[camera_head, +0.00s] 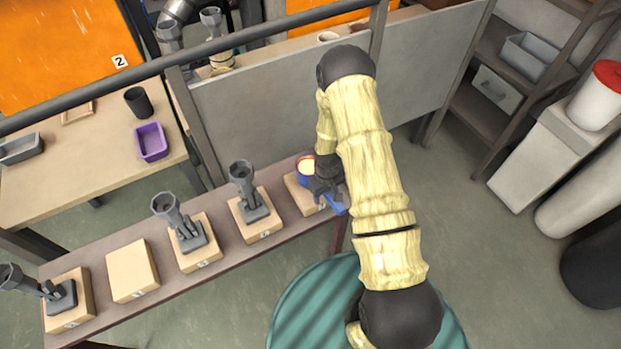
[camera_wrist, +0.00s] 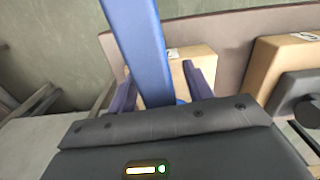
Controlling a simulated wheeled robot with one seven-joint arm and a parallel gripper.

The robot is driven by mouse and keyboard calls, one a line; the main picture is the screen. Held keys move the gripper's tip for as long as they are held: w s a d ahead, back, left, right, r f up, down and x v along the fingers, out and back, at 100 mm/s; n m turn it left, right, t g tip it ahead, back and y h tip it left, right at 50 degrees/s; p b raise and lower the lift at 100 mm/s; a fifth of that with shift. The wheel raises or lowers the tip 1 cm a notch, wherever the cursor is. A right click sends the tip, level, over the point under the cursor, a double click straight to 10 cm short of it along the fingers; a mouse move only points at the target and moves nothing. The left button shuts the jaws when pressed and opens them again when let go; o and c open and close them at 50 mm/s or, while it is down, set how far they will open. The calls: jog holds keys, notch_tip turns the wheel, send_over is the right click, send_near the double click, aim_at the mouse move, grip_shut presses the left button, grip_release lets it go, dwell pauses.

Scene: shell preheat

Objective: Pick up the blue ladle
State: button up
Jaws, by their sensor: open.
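The blue ladle is at the right end of the long bench, on a wooden block. In the head view its round cup (camera_head: 306,168) has a bright cream and orange inside, and a blue part of it (camera_head: 336,206) shows below my gripper. My gripper (camera_head: 326,187) is right at the ladle and hides much of it. In the wrist view a long blue bar of the ladle (camera_wrist: 140,40) runs down between the two spread fingers (camera_wrist: 160,88). The fingers look open around it; whether either one touches it is hard to tell.
Grey ladles stand on wooden blocks along the bench, the nearest one (camera_head: 245,190) just left of my gripper. One block (camera_head: 132,270) is empty. A grey panel (camera_head: 270,105) rises behind the bench. A green ribbed round thing (camera_head: 310,300) is in front.

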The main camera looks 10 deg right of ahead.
grip_shut()
dwell(0.3)
notch_tip(320, 180, up, 10)
jog(key=shift+r, duration=0.1)
dwell(0.5)
dwell(0.4)
notch_tip(320, 180, up, 8)
jog(key=w+m, duration=0.2)
jog(key=m, duration=0.2)
jog(key=shift+f, duration=0.25)
jog(key=shift+d, duration=0.15)
